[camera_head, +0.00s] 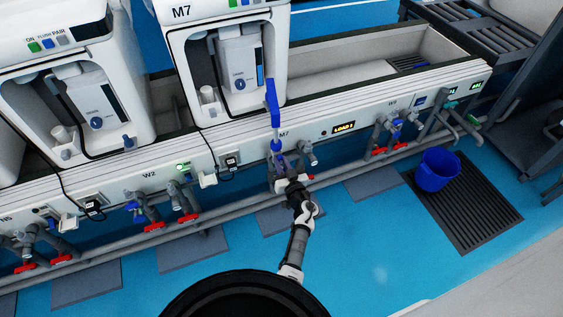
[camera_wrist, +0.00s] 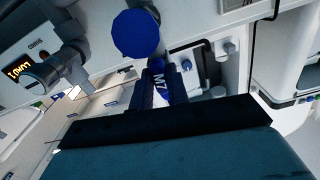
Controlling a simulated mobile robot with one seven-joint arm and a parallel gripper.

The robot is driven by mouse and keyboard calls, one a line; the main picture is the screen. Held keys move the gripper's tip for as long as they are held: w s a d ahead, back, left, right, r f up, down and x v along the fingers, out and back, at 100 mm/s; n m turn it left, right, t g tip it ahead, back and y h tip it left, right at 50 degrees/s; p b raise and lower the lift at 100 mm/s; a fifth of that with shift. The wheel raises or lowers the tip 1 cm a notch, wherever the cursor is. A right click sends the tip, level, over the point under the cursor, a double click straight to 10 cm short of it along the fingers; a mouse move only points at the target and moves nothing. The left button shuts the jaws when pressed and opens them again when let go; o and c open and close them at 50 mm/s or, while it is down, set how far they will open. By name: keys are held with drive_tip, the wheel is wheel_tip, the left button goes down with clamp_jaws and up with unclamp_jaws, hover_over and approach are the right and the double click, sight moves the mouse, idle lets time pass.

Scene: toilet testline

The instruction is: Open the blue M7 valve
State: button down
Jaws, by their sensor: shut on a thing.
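My gripper is shut on this handle. In the head view my gripper (camera_head: 280,176) is at the pipes below the "M7" panel label, with my arm reaching up from the bottom. There the fingers and my wrist hide most of the handle. A round blue knob (camera_wrist: 137,33) is just above the handle in the wrist view.
A tall blue-topped fitting (camera_head: 272,100) rises above the valve. A grey valve (camera_head: 308,150) sits close to its right, near the lit display (camera_head: 344,127). W2 valves (camera_head: 154,212) with red handles are left. A blue bucket (camera_head: 437,168) stands right on a grate. Blue floor in front is mostly clear.

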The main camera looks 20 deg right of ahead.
drive_tip(key=shift+n, duration=0.9)
drive_tip(key=shift+f, duration=0.1)
drive_tip(key=c, duration=1.4)
unclamp_jaws()
drive_tip(key=shift+o, duration=0.2)
drive_tip(key=shift+s, duration=0.1)
drive_tip(key=s+p, duration=0.1)
drive_tip(key=s, duration=1.2)
drive_tip(key=shift+s+d, duration=0.25)
drive_tip(key=shift+s, duration=0.1)
